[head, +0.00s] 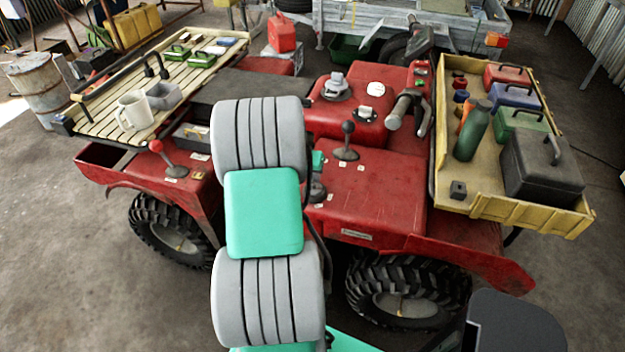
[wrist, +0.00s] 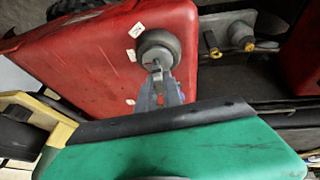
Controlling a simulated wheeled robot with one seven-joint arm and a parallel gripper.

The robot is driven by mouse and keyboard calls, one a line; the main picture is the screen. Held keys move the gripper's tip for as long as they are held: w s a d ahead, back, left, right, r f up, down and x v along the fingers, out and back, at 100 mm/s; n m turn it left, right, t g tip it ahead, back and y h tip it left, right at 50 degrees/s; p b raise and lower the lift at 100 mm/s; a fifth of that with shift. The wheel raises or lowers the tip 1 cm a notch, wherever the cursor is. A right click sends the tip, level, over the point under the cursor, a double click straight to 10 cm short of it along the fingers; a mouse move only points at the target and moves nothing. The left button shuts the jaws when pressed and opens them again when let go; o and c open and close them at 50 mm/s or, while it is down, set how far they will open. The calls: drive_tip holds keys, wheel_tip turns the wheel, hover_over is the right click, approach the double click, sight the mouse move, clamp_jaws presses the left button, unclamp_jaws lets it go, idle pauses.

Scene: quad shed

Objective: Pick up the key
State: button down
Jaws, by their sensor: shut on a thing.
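In the wrist view my gripper (wrist: 157,77) reaches up over the red bodywork (wrist: 95,65) of the quad. Its narrow grey fingers are closed together on the small metal key (wrist: 154,66). The key is at the round dark grey switch (wrist: 158,47) on the bodywork; I cannot tell whether it is still seated in it. Little of the key shows between the fingertips. In the head view my arm covers the gripper and the key. A dark round knob (head: 317,191) shows just right of the arm there.
The yellow tray (head: 450,120) at right holds toolboxes and a green bottle (head: 474,131).

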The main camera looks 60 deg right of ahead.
drive_tip(key=a+r+b, duration=0.3)
drive_tip(key=a+r, duration=0.8)
drive_tip(key=a, duration=0.3)
drive_tip(key=shift+s+r+b, duration=0.3)
drive_tip(key=shift+b, duration=0.1)
